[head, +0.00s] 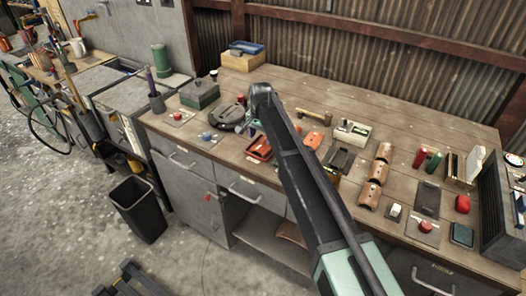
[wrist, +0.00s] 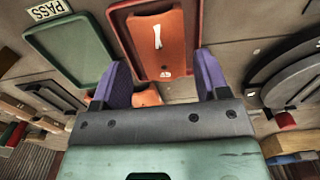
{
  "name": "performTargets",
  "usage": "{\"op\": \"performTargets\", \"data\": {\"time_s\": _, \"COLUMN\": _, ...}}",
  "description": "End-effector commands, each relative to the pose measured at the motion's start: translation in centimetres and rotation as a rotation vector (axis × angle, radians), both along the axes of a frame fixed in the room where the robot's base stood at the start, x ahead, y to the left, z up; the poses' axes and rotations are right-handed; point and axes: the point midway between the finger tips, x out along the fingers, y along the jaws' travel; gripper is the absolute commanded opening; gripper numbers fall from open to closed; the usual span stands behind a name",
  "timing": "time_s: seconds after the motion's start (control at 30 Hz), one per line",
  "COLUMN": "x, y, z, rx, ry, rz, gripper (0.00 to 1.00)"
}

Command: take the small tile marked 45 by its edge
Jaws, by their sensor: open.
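My gripper (wrist: 160,62) is open, its two purple fingers apart and nothing held between them. In the head view my arm hides most of the gripper. I cannot read a 45 on either, so I cannot tell which piece is the tile. The red tray also shows in the head view (head: 258,149), on the workbench left of my arm.
In the wrist view a green tray (wrist: 75,50) with a PASS label lies left of the red one, and a dark round object (wrist: 290,75) lies right. On the workbench (head: 300,95) stand a green box (head: 199,95), a dark tray (head: 341,158) and copper-coloured pieces (head: 376,172).

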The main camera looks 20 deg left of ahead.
Motion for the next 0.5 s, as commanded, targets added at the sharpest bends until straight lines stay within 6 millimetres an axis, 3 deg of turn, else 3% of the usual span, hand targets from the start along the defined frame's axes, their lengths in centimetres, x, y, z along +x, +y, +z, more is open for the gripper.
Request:
{"op": "performTargets", "data": {"time_s": 0.27, "x": 0.5, "y": -0.2, "z": -5.1, "rx": 0.000, "ry": 0.000, "rz": 0.000, "gripper": 0.68}}
{"op": "performTargets", "data": {"time_s": 0.5, "x": 0.4, "y": -0.2, "z": -4.9, "rx": 0.000, "ry": 0.000, "rz": 0.000, "gripper": 0.68}}
